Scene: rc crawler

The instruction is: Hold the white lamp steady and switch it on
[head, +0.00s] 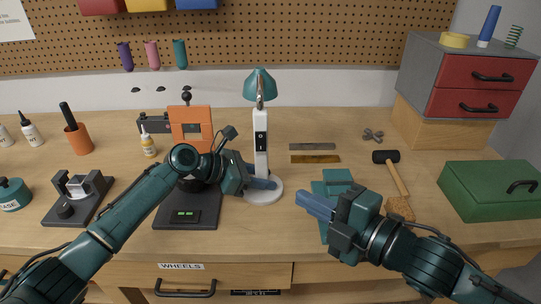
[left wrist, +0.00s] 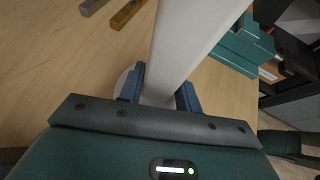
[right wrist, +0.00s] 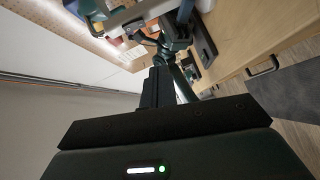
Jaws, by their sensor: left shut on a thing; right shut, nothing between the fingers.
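The white lamp stands upright on the bench, with a white post (head: 261,165), a round white base (head: 264,197) and a teal shade (head: 260,84). A dark switch panel (head: 260,143) is on the front of the post; I see no glow under the shade. My left gripper (head: 262,183) is shut on the lower post, just above the base. In the left wrist view the post (left wrist: 192,38) rises between its fingers (left wrist: 161,92). My right gripper (head: 302,197) is shut and empty, right of the base and below the switch. Its closed fingers show in the right wrist view (right wrist: 158,88).
A black stand with an orange frame (head: 190,122) is left of the lamp. A teal block (head: 337,177) lies just behind my right gripper. A mallet (head: 392,172), a green toolbox (head: 490,188) and grey drawers (head: 425,75) are at right. Two flat bars (head: 314,159) lie behind.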

